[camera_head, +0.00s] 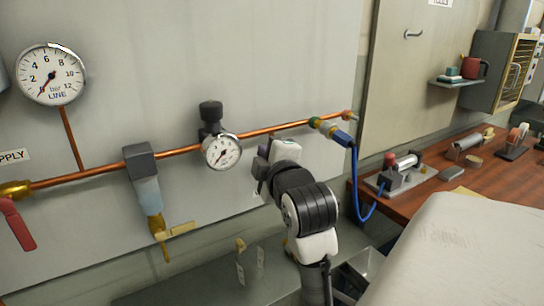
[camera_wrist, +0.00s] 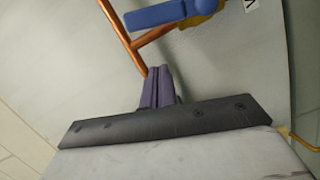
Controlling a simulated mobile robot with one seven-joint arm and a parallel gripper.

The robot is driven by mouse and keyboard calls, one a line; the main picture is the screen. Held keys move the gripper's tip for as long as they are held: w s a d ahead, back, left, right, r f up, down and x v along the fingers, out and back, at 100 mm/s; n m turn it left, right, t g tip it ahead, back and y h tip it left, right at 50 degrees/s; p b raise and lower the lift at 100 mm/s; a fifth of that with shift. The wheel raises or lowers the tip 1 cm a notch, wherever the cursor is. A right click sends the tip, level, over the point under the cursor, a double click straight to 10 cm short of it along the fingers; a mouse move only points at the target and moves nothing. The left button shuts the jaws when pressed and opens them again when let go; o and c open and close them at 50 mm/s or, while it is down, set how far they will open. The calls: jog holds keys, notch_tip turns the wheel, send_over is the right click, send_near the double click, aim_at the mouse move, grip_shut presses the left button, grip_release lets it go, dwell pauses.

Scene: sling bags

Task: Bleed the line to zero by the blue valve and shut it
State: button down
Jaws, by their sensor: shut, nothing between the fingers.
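The blue valve shows in the wrist view as a blue lever (camera_wrist: 165,14) over a brass body, at the end of a short copper branch. In that view the lever looks roughly in line with the branch. I cannot make out the valve in the head view, where my arm covers part of the panel. The line gauge (camera_head: 50,75) is at the upper left, its needle pointing lower left, near the low end. My gripper (camera_wrist: 158,88) is shut and empty, its fingertips apart from the lever and near the copper pipe (camera_wrist: 125,40).
A red lever (camera_head: 17,224) is at the far left. A filter (camera_head: 149,195) with a yellow drain and a small gauge (camera_head: 222,151) sit on the pipe. A blue hose (camera_head: 357,185) hangs right of my arm. A wooden bench (camera_head: 490,187) with equipment stands at right.

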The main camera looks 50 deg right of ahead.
jog(key=shift+s+d+f+p, duration=0.25)
jog(key=shift+s+d, duration=0.1)
jog(key=shift+d, duration=0.45)
jog(key=shift+s+d+f+p, duration=0.1)
jog(key=shift+s+d+f, duration=0.2)
jog(key=shift+d, duration=0.5)
jog(key=shift+r, duration=0.1)
jog(key=shift+s+d+r+m+p, duration=0.1)
jog(key=shift+s+d+m+p, duration=0.1)
jog(key=shift+d+m+p, duration=0.35)
jog(key=d+m+y, duration=0.1)
jog(key=m, duration=0.1)
jog(key=s+d+f+m+y+p, duration=0.1)
jog(key=d+m, duration=0.1)
jog(key=m, duration=0.1)
jog(key=d+f+m+p, duration=0.1)
jog(key=d+m, duration=0.1)
jog(key=m, duration=0.1)
jog(key=shift+s+f+g+y, duration=0.2)
jog(key=shift+s+g+y, duration=0.1)
jog(key=shift+s+y, duration=0.1)
jog(key=shift+d, duration=0.1)
